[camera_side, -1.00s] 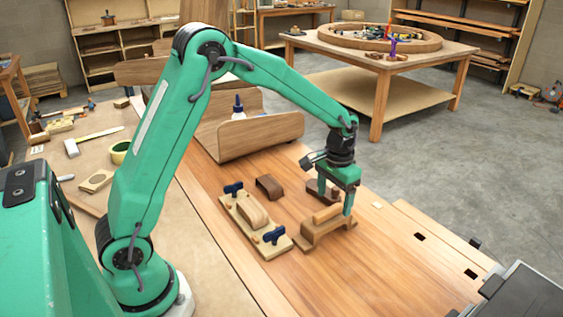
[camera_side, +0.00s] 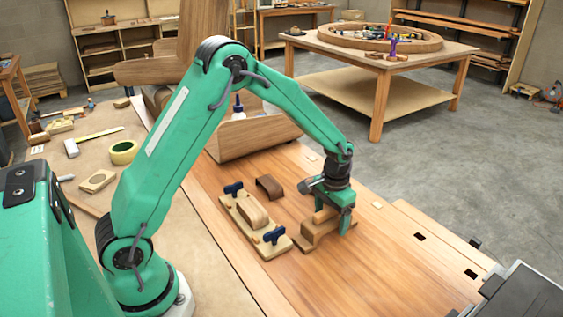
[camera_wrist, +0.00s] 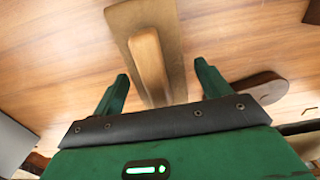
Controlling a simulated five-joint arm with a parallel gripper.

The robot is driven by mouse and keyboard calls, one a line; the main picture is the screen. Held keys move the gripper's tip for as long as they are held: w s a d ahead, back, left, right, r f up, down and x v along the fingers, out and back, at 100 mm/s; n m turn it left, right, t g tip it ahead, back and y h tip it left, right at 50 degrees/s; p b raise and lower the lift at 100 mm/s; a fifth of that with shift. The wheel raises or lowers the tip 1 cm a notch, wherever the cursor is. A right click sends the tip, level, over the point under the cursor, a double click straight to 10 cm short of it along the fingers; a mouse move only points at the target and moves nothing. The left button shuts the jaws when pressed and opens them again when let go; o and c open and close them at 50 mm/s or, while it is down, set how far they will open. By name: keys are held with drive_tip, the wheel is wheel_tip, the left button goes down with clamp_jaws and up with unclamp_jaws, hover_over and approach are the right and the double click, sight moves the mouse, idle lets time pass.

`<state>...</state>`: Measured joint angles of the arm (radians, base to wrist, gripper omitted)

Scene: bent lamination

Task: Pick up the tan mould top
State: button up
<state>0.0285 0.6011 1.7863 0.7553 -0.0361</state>
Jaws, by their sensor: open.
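The tan mould top (camera_side: 312,234) is a brown block on the bench with a paler wooden grip bar on it. In the wrist view the bar (camera_wrist: 149,62) runs lengthwise over the broader brown body (camera_wrist: 172,22). My gripper (camera_side: 332,215) is open, low over the mould top, and hides part of it. In the wrist view its fingers (camera_wrist: 161,72) stand on either side of the bar, with gaps on both sides. Whether the fingertips reach down beside the bar is hard to tell.
A pale board (camera_side: 276,248) with blue clamps (camera_side: 274,235) and a curved wooden piece (camera_side: 252,210) lies left. A dark curved strip (camera_side: 269,187) lies behind it. A dark piece (camera_wrist: 262,86) is right of my fingers in the wrist view. The bench (camera_side: 350,280) in front is clear.

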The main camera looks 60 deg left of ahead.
drive_tip(key=shift+f, duration=0.5)
drive_tip(key=shift+c, duration=0.5)
drive_tip(key=c, duration=1.2)
drive_tip(key=shift+o, duration=0.2)
drive_tip(key=shift+r, duration=0.15)
drive_tip(key=shift+r, duration=0.4)
wheel_tip(320, 180, up, 3)
drive_tip(key=shift+r, duration=0.1)
drive_tip(key=s+d+r, duration=0.6)
drive_tip(key=d, duration=0.4)
drive_tip(key=shift+s+r, duration=0.15)
drive_tip(key=shift+r, duration=0.25)
drive_tip(key=shift+a, duration=0.1)
